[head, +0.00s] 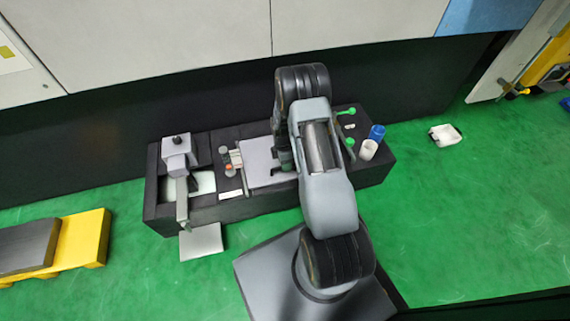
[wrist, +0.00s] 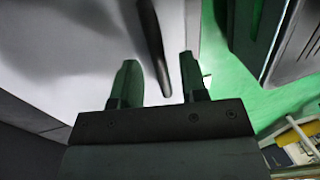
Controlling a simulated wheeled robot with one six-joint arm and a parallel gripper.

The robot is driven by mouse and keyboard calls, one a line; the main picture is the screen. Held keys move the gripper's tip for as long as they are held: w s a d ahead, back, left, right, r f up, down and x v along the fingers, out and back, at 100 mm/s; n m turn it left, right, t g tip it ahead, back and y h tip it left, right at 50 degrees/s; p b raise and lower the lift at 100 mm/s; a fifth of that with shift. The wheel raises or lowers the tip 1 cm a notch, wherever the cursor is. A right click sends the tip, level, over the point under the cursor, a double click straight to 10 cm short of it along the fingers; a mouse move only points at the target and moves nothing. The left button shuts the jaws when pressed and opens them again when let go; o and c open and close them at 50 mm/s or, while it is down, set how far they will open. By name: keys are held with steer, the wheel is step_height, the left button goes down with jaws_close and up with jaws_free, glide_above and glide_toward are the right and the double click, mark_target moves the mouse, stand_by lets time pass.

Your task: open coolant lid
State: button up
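In the wrist view, my gripper (wrist: 158,58) is open, with its two dark fingers apart. A dark bar-like handle (wrist: 152,45) lies between the fingers, with a gap visible on each side. Behind it is a broad pale surface (wrist: 70,40), which looks like the lid. In the head view, a flat grey plate (head: 262,158) on the dark low unit may be this same lid. My arm covers its right part, and my gripper is mostly hidden there. I cannot tell whether the plate is raised.
The dark unit (head: 240,210) also carries a grey device (head: 178,150) at left, small bottles (head: 226,160), green-knobbed levers (head: 350,111), a blue cup (head: 377,132) and a white cup (head: 368,150). A yellow platform (head: 85,240) stands left.

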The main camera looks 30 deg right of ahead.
steer(key=shift+c, duration=0.3)
jaws_close()
stand_by(0.3)
